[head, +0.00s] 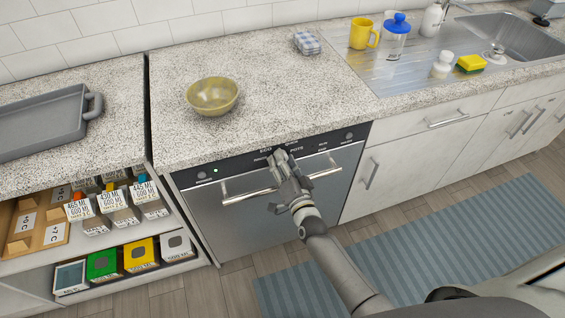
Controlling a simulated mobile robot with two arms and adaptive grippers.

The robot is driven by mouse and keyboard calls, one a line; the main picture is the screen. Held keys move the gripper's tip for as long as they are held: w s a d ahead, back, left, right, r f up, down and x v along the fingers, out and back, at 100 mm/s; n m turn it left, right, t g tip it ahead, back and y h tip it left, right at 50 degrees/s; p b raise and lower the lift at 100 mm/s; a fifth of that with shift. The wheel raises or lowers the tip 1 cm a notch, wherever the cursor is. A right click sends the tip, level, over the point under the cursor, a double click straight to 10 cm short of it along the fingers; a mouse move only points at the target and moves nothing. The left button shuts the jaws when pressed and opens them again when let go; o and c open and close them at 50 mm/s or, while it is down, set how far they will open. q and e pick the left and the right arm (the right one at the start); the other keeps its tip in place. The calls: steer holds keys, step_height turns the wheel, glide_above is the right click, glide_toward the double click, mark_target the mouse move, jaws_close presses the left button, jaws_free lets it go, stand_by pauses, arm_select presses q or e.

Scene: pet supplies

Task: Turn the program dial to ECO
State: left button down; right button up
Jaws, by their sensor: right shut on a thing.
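The dishwasher (235,215) stands under the counter, with its dark control panel (225,170) along the top of the door. Small labels sit on the panel, and ECO reads just above and left of my right gripper (283,158). The right gripper is shut at the middle of the panel, on the program dial, which its fingers hide. I cannot tell where the dial points. The door handle (247,195) runs across the front, behind my gripper. The door looks closed. My left gripper is not in view.
A yellow bowl (213,96) and a folded checked cloth (307,43) lie on the counter above. A yellow mug (363,34) and a blue-lidded jar (396,37) stand by the sink (510,35). Open shelves (190,246) with boxes are at left. A striped rug (440,230) covers the floor.

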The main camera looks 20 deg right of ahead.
steer(key=o, duration=1)
steer(key=s, duration=1.2)
steer(key=shift+d, duration=0.25)
steer(key=shift+f, duration=0.1)
